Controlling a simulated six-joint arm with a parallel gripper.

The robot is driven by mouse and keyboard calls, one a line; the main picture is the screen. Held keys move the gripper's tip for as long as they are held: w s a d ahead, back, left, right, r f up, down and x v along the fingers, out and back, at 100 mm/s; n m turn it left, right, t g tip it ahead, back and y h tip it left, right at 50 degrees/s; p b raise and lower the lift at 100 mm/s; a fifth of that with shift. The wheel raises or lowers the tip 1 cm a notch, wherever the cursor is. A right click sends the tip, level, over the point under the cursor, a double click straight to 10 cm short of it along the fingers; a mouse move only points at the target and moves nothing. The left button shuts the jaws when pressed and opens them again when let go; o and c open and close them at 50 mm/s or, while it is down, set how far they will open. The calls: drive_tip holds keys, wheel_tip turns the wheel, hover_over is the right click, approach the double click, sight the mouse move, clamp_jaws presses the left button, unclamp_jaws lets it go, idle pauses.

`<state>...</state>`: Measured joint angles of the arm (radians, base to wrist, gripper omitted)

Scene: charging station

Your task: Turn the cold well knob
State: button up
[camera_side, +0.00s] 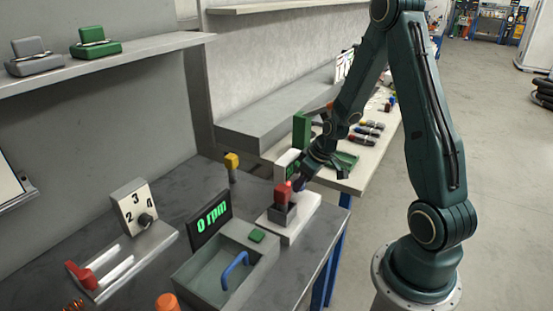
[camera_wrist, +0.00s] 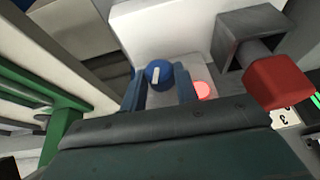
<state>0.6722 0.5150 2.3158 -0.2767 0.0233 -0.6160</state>
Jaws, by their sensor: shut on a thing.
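A round blue knob (camera_wrist: 158,73) with a white pointer mark sits on the white unit (camera_wrist: 168,32) in the wrist view. The mark runs roughly up and down in the picture. My gripper (camera_wrist: 160,84) has its two blue fingers on either side of the knob and is shut on it. The knob is hidden there.
A red handle (camera_wrist: 278,82) in a grey holder stands close to the right of my gripper, and a pink-red round spot (camera_wrist: 203,91) lies beside the fingers.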

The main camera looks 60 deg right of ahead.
drive_tip(key=y, duration=0.2)
drive_tip(key=d+m+y, duration=0.1)
drive_tip(key=y, duration=0.2)
drive_tip(key=shift+f, duration=0.15)
drive_tip(key=y, duration=0.3)
drive_tip(key=m+y, duration=0.1)
drive_tip(key=y, duration=0.1)
drive_tip(key=shift+d+f+t, duration=0.2)
drive_tip(key=shift+f+t, duration=0.05)
drive_tip(key=shift+t, duration=0.15)
drive_tip(key=o, duration=1)
drive_tip(key=shift+d, duration=0.1)
